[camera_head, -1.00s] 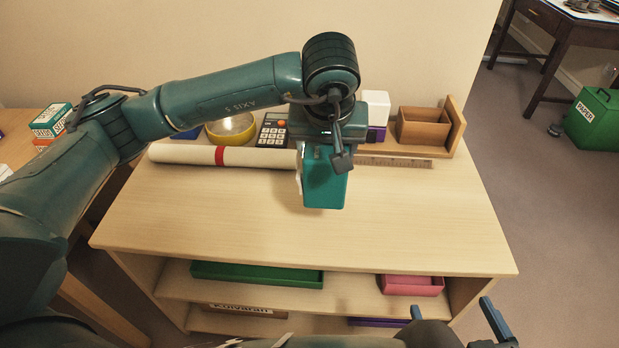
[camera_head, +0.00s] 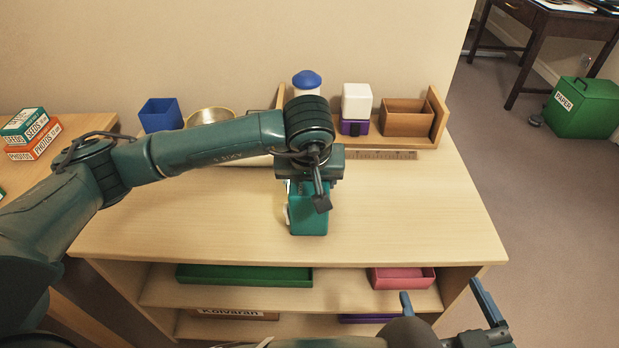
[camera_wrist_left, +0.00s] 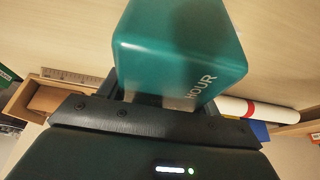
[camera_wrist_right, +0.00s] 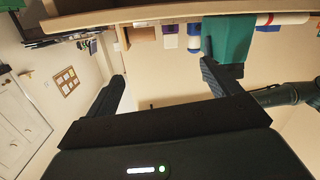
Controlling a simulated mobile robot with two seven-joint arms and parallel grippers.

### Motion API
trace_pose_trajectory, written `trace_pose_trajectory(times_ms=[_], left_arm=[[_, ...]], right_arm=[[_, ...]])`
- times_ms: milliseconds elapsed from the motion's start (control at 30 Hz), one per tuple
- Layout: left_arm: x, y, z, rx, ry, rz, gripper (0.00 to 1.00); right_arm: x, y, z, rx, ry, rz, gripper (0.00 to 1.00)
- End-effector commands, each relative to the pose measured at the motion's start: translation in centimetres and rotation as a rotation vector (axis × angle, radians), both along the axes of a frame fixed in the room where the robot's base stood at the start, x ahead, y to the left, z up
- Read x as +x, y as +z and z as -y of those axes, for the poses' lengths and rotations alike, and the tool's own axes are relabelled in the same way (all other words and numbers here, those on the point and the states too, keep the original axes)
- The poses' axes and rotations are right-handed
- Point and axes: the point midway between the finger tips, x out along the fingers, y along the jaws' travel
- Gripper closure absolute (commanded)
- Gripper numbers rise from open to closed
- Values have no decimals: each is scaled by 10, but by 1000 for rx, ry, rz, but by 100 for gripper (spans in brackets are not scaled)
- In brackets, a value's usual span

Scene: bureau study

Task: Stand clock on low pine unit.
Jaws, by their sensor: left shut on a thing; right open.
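The clock is a teal box (camera_head: 309,212) over the middle of the low pine unit's top (camera_head: 410,215), with a pale face edge on its left side. The left wrist view shows its teal body (camera_wrist_left: 175,50) close up, with the word HOUR on it. My left gripper (camera_head: 310,178) is shut on the clock from above; its fingers are mostly hidden by the wrist. The clock looks upright, but I cannot tell if its base touches the top. My right gripper (camera_head: 446,302) is open and empty in front of the unit, below its top.
Along the back stand a blue box (camera_head: 161,115), a brass bowl (camera_head: 209,116), a blue-lidded white jar (camera_head: 306,82), a white block (camera_head: 357,99) and a wooden box (camera_head: 404,118). A ruler (camera_head: 380,155) lies before them. The right front of the top is clear.

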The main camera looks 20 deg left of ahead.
Motion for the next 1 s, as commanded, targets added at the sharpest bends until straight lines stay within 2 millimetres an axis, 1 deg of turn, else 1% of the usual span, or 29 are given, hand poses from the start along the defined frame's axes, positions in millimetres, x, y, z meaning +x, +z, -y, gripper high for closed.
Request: trace_pose_trajectory(times_ms=[67, 100, 333, 567, 667, 767, 1000], left_arm=[[0, -3, 0, -1, 1, 2, 71], [0, -2, 0, 0, 0, 0, 33], [0, -2, 0, 0, 0, 0, 15], [0, -2, 0, 1, 0, 0, 15], [0, 4, 0, 0, 0, -1, 15], [-5, 17, 1, 0, 0, 3, 15], [-24, 66, 7, 0, -2, 5, 15]], right_arm=[[0, -3, 0, -1, 0, 12, 11], [1, 1, 0, -1, 3, 21, 11], [1, 1, -1, 0, 4, 24, 11], [1, 1, -1, 0, 4, 20, 11], [1, 4, 0, 0, 1, 2, 11], [1, 3, 1, -1, -4, -20, 11], [-2, 3, 5, -6, -18, -104, 11]])
